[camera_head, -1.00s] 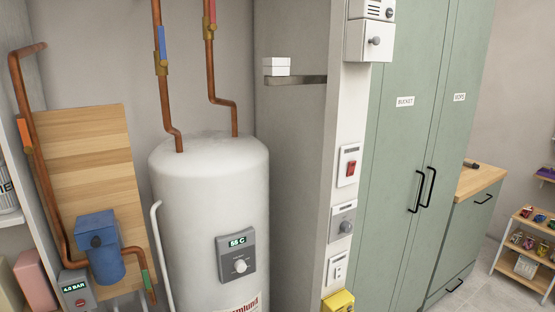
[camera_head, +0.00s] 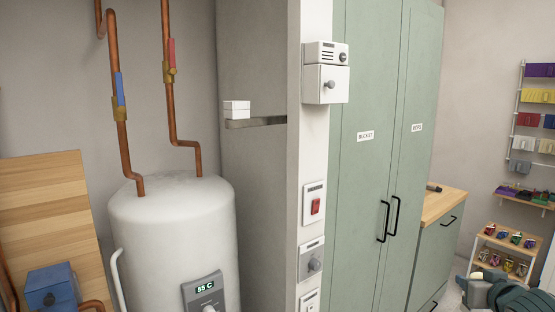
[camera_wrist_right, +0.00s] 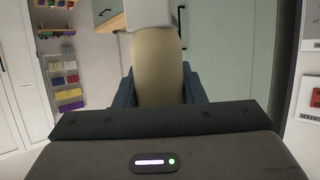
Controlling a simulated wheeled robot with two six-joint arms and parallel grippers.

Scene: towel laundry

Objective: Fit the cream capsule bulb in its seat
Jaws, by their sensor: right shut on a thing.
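The cream capsule bulb (camera_wrist_right: 158,65) stands between the fingers of my right gripper (camera_wrist_right: 159,88) in the right wrist view. The gripper is shut on it. A pale grey-white part shows at the far end of the bulb; I cannot tell whether it is the bulb's own cap. The bulb's near end is hidden by the gripper. In the head view only a piece of my right arm shows at the bottom right corner, and the bulb is out of sight. My left gripper is not in view. I cannot make out the bulb's seat in either view.
A white water heater (camera_head: 172,235) and copper pipes stand at the left. A white wall box (camera_head: 325,82) and a red switch (camera_head: 316,206) are on the narrow wall. Tall green cabinets (camera_head: 375,160) stand right of it. Coloured bins (camera_head: 539,70) and a small shelf rack (camera_head: 505,255) are far right.

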